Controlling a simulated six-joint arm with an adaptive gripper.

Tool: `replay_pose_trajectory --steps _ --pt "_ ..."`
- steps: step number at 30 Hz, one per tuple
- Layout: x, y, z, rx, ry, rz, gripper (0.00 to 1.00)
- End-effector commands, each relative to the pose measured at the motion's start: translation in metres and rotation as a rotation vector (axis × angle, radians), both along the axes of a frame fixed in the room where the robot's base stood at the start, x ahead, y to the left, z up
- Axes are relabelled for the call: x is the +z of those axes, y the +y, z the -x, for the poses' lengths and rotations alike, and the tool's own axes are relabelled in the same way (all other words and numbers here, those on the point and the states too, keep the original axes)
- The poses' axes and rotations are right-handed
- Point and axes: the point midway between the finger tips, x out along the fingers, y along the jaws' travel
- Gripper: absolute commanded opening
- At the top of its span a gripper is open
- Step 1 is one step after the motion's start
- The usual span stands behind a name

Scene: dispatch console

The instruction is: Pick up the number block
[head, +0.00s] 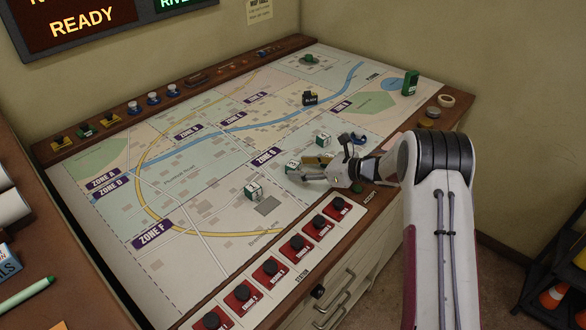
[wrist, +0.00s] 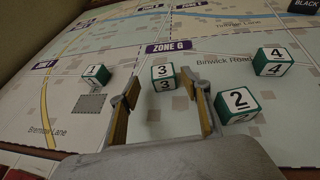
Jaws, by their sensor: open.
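A white and green number block marked 3 (wrist: 163,78) stands on the map just ahead of my gripper (wrist: 166,92), between the lines of its two fingers. In the head view this block (head: 292,167) is just left of my gripper (head: 308,169), which is open and low over the map. Block 1 (wrist: 96,74) stands to the left in the wrist view. Block 2 (wrist: 238,104) stands close outside the right finger, and block 4 (wrist: 274,62) is farther right. I cannot make out block 2 in the head view.
A black piece (head: 310,97) and a green piece (head: 411,82) stand farther back.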

Motion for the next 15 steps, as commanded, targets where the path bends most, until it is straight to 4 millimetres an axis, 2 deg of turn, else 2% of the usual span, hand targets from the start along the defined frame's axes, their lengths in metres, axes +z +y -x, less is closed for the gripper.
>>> replay_pose_trajectory --steps 15 --pt "-0.019 0.029 -0.027 0.0 0.001 -0.001 0.47"
